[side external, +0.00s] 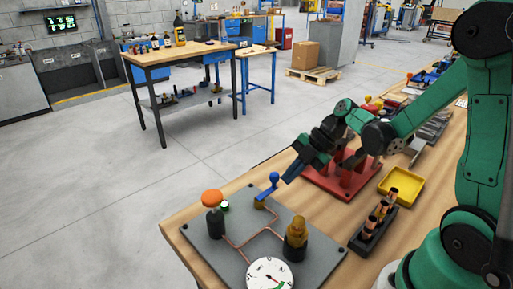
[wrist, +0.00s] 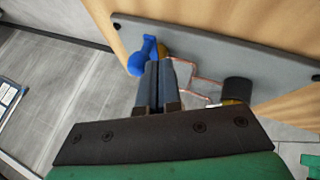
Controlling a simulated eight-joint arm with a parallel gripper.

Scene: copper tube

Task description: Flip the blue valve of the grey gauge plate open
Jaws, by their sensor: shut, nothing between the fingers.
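The grey gauge plate (side external: 205,250) lies at the near corner of the wooden bench in the side view. It also shows in the wrist view (wrist: 215,62). The blue valve (side external: 266,193) sits at the plate's back edge, its lever over a brass body. In the wrist view the blue lever (wrist: 137,65) has a round knob at its lower left end. My gripper (side external: 290,177) is shut and empty, its fingertips close beside the blue valve. In the wrist view my fingertips (wrist: 160,64) reach the valve; I cannot tell whether they touch it.
The plate carries an orange-topped knob (side external: 212,198), a green light (side external: 225,206), a dark brass-topped fitting (side external: 295,240), copper tubing and a white dial (side external: 270,274). A red fixture (side external: 340,182), a yellow tray (side external: 401,186) and a black rack (side external: 373,232) with copper pieces stand to the right.

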